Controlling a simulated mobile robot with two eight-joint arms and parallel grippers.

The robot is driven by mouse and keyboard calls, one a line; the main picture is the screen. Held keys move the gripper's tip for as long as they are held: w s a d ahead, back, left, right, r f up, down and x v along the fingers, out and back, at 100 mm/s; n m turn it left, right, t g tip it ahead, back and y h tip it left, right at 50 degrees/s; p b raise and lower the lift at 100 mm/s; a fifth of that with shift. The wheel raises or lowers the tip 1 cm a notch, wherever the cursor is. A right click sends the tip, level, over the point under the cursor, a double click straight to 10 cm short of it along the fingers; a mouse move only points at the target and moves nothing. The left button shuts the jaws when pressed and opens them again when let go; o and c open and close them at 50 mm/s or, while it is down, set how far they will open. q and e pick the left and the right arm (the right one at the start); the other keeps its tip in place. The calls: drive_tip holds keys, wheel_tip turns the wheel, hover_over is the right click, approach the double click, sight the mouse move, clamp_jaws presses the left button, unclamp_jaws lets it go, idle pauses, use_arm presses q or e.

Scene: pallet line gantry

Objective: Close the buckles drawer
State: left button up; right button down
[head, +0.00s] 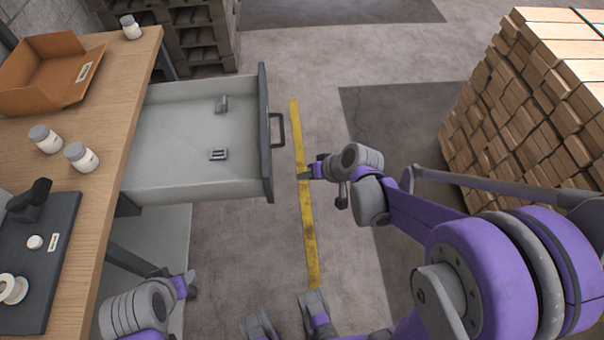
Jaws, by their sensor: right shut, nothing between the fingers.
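The buckles drawer (165,172) is pulled far out from under the wooden workbench. It is a pale grey box with a dark front panel (265,145) and a dark bar handle (279,130). Two small grey buckles (218,154) lie apart inside it. My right gripper (303,176) is shut and empty, just right of the front panel and below the handle in the picture. A gap of floor shows between it and the panel. My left gripper (190,284) is low at the left, beside the bench and clear of the drawer; its finger gap is unclear.
The bench (122,95) carries an open cardboard box (52,75), several white jars (81,157) and a dark tray (45,265). Stacked timber (540,110) stands at the right, pallets (195,32) at the back. Floor with a yellow line (308,235) lies open before the drawer.

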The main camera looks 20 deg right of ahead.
sight(132, 193)
drive_tip(key=w+a+f+b, duration=0.1)
drive_tip(key=w+a+f, duration=0.3)
drive_tip(key=a+f, duration=0.1)
drive_tip(key=shift+w+a, duration=0.15)
drive_tip(key=shift+a, duration=0.45)
drive_tip(key=w+a, duration=0.1)
drive_tip(key=a, duration=0.5)
drive_tip(key=w+a+b, duration=0.1)
drive_tip(key=w+a, duration=0.1)
drive_tip(key=a, duration=0.5)
drive_tip(key=w+a, duration=0.2)
drive_tip(key=a, duration=0.5)
drive_tip(key=shift+w, duration=0.25)
drive_tip(key=w+a, duration=0.2)
drive_tip(key=a, duration=0.5)
drive_tip(key=w+a, duration=0.2)
drive_tip(key=a, duration=0.4)
drive_tip(key=w+a, duration=0.2)
drive_tip(key=a, duration=0.5)
drive_tip(key=shift+a, duration=0.35)
drive_tip(key=shift+w+a+p, duration=0.1)
drive_tip(key=shift+a+p, duration=0.2)
drive_tip(key=shift+r, duration=0.1)
